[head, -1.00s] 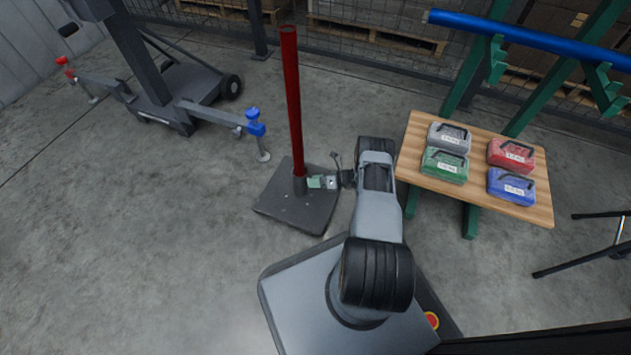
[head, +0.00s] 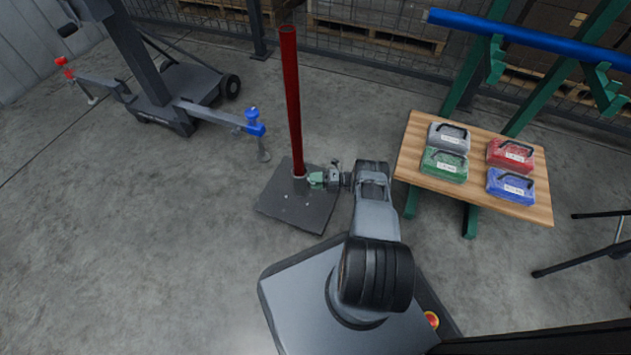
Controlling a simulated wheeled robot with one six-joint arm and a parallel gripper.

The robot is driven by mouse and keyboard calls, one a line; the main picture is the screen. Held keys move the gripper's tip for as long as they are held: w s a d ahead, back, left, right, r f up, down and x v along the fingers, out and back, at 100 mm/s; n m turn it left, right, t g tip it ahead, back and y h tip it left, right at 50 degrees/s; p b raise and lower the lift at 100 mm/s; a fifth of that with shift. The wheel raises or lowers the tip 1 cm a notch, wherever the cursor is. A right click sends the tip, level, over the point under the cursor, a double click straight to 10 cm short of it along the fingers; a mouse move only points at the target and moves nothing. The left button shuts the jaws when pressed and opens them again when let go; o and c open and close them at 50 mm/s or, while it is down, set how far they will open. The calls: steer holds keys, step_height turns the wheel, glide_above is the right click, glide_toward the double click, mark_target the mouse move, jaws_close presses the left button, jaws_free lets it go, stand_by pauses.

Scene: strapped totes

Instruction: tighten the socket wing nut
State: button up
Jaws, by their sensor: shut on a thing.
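A red pole (head: 292,100) stands upright in a short grey socket (head: 299,183) on a dark square base plate (head: 297,212). My gripper (head: 318,180) is level with the socket, at its right side, with its greenish fingers pointing left at it. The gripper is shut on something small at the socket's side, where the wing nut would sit. The wing nut itself is hidden by the fingers and too small to make out.
A wooden table (head: 410,165) at right holds grey, green, red and blue cases. A blue tube (head: 530,38) rests on a green rack behind it. A wheeled stand (head: 175,100) with red and blue knobs is at the upper left. The floor at left is clear.

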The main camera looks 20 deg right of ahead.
stand_by(0.4)
steer(key=o, duration=0.9)
steer(key=shift+d, duration=0.1)
